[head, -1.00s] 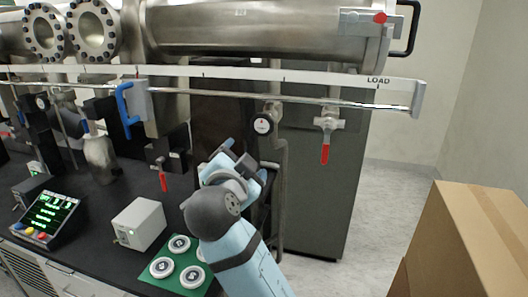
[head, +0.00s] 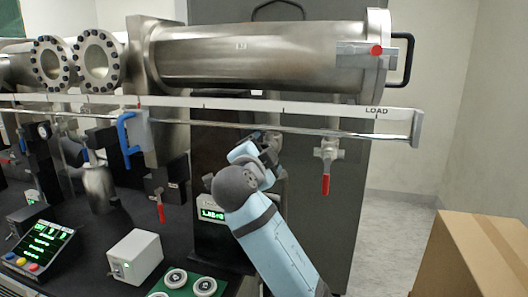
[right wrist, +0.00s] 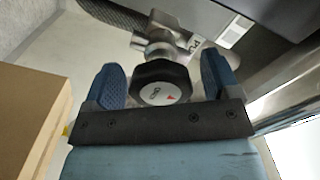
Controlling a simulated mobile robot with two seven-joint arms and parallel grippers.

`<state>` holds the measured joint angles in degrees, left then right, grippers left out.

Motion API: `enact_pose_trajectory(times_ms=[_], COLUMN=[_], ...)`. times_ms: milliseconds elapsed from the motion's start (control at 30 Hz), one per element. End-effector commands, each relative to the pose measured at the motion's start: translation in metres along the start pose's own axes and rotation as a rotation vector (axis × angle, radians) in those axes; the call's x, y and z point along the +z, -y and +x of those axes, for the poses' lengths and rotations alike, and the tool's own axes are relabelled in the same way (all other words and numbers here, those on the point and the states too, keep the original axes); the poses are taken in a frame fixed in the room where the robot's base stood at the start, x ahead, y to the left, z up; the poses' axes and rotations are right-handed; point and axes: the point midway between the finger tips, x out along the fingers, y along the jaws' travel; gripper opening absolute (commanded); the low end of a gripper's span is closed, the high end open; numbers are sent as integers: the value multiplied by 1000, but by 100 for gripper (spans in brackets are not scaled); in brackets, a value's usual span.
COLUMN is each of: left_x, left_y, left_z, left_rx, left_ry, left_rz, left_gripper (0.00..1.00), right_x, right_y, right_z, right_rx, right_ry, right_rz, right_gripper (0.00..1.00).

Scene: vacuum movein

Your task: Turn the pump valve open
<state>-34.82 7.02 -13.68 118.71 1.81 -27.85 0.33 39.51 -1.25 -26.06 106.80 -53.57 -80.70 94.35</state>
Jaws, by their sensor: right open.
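The pump valve shows in the right wrist view as a black faceted knob (right wrist: 163,88) with a pale cap bearing dark lettering and a red mark. It sits on a metal valve body (right wrist: 165,35) with partly readable lettering beside it. My right gripper (right wrist: 161,76) is open, with one blue padded finger on each side of the knob. I see gaps at the sides and cannot tell any contact. In the head view my right gripper (head: 264,150) is raised at the pipe below the rail and hides the knob. My left gripper is not in view.
A red-handled valve (head: 326,170) hangs right of my gripper, and another red lever (head: 160,210) hangs to the left. The long rail (head: 240,110) runs just above my gripper. A cardboard box (head: 470,255) stands at lower right.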

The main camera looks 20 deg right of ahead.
Motion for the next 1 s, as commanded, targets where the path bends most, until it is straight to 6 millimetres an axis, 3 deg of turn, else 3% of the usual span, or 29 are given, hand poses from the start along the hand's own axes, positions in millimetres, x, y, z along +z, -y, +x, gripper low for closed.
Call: enact_pose_trajectory(times_ms=[133, 433, 600, 667, 1000], left_x=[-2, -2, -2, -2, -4], left_y=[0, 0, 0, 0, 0], left_z=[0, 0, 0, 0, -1], left_rx=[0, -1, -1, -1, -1], left_ry=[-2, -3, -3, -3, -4], left_rz=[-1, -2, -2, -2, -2], left_gripper=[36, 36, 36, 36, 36], right_x=[0, 0, 0, 0, 0], right_y=[0, 0, 0, 0, 0], right_z=[10, 12, 11, 11, 11], right_rx=[0, 0, 0, 0, 3], right_ry=[0, 1, 1, 1, 2], right_rz=[0, 0, 0, 0, -42], right_gripper=[82, 82, 43, 33, 33])
